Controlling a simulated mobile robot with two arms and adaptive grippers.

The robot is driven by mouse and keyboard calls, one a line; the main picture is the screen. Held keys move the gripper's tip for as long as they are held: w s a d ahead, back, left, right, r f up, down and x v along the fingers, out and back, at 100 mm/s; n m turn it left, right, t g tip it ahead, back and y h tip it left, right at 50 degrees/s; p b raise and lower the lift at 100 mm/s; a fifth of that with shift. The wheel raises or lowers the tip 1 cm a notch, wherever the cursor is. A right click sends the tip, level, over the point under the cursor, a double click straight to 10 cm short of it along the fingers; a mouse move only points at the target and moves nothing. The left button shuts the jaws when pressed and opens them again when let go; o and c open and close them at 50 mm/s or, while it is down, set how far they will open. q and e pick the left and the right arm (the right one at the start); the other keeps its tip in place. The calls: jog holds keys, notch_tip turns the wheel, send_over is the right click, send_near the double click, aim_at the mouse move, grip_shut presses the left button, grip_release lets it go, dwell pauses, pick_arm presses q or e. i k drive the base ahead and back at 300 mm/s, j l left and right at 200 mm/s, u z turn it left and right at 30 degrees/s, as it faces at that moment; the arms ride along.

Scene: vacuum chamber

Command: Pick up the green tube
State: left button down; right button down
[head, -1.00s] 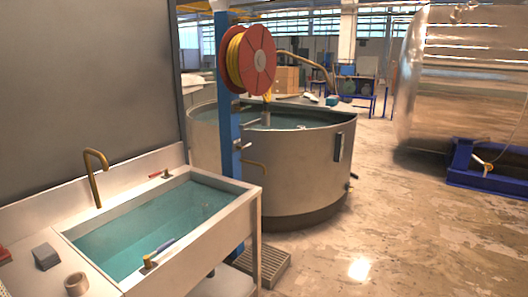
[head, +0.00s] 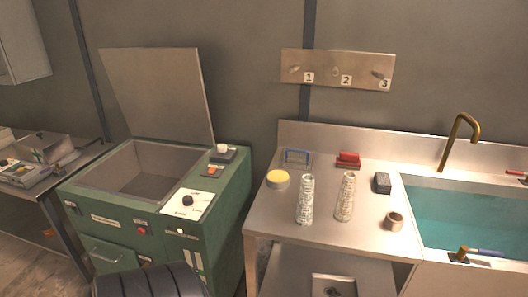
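Two upright tubes stand on the steel counter beside the sink. The left tube (head: 305,199) looks pale with a slight green tint. The right tube (head: 345,196) looks pale beige. Both have a patterned or lattice-like surface, and neither is strongly green. They stand apart from each other, with clear counter in front of them. Neither of my grippers is in view.
The steel counter (head: 283,228) also holds a yellow-topped round tin (head: 277,179), a red block (head: 348,160), a dark grey block (head: 382,183) and a brown ring (head: 393,221). A water-filled sink (head: 470,222) lies right. A green open-lidded machine (head: 222,205) stands left.

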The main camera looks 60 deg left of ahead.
aim_at(305, 213)
jog(key=j+u, duration=0.1)
jog(key=u, duration=1.35)
jog(key=i+l, duration=0.15)
jog(key=l, duration=0.2)
